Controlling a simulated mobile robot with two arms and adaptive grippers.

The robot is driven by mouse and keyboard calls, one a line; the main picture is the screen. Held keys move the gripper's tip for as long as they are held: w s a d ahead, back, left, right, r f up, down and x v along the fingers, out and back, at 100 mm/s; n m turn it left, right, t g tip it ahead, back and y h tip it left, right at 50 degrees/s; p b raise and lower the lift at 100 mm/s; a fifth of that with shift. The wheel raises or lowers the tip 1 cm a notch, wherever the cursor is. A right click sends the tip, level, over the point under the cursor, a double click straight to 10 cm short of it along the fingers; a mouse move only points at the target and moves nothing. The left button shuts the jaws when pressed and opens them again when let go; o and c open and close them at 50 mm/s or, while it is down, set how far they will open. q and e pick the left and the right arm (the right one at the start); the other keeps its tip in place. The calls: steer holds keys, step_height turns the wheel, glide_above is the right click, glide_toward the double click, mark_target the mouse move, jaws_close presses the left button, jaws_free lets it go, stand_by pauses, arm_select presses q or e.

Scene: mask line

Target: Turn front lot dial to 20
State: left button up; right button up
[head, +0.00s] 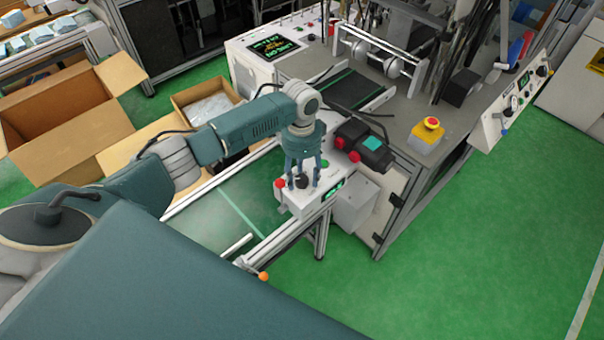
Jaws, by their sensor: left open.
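My left gripper (301,178) points straight down over a small white control box (310,203) beside the conveyor. Its fingers are open. A dark round knob (302,181), which looks like the front lot dial, shows between the fingers at the top of the box. I cannot tell whether the fingers touch it. Its setting is too small to read. A small display with green digits (333,187) sits right of the knob, and its number is not legible. A red button (280,183) sits left of the knob. My right gripper is not in view.
A black unit with red knobs (364,145) stands just behind the box. A larger machine with a screen (270,47) and a yellow emergency-stop box (428,136) lies beyond. Open cardboard boxes (70,110) are at left. The green floor (480,250) at right is clear.

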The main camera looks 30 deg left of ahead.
arm_select(q)
steer(key=c, duration=1.2)
steer(key=shift+o, duration=0.2)
steer(key=shift+m, duration=0.6)
steer(key=m, duration=0.4)
steer(key=shift+w+r+p, duration=0.1)
steer(key=shift+p, duration=0.25)
steer(key=m, duration=0.4)
steer(key=shift+m+y, duration=0.3)
steer(key=shift+m, duration=0.1)
steer(key=m, duration=0.5)
steer(key=shift+m, duration=2.4)
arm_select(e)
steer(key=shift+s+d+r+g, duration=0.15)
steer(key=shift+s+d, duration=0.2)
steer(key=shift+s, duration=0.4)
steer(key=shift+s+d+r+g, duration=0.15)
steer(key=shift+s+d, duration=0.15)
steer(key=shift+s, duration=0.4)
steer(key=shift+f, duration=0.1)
